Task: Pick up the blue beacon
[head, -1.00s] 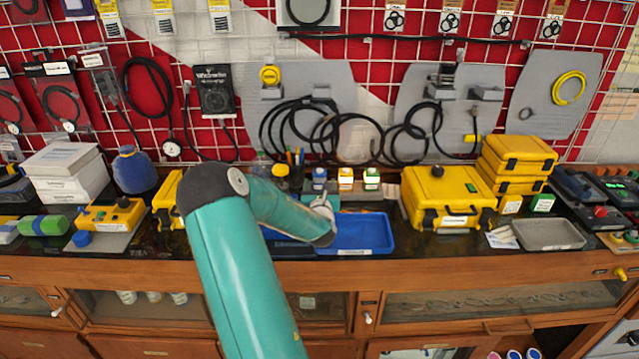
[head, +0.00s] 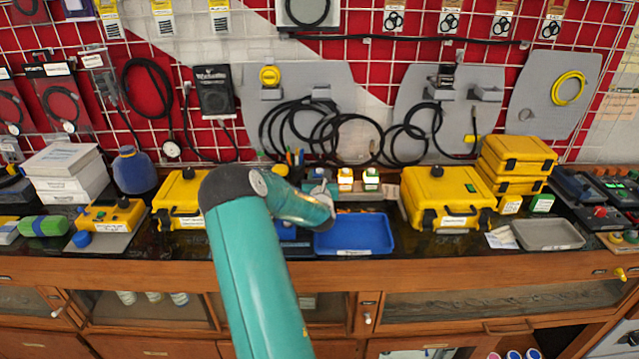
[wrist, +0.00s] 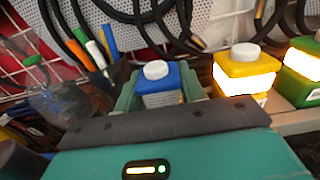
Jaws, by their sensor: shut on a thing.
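The blue beacon (wrist: 161,88), a small blue block with a white round cap and a pale label, stands in the middle of the wrist view. My gripper (wrist: 158,92) has its green fingers on either side of the beacon and is shut on it. In the head view my gripper (head: 322,190) is at the back of the bench, behind the blue tray, and the beacon is mostly hidden there. I cannot tell whether the beacon is clear of its support.
A yellow beacon (wrist: 245,78) and a green beacon (wrist: 302,75), both lit, stand right of the blue one. Pens (wrist: 98,45) are to its left. A blue tray (head: 355,236) lies in front. Yellow cases (head: 447,197) stand to the right. Black cables hang behind.

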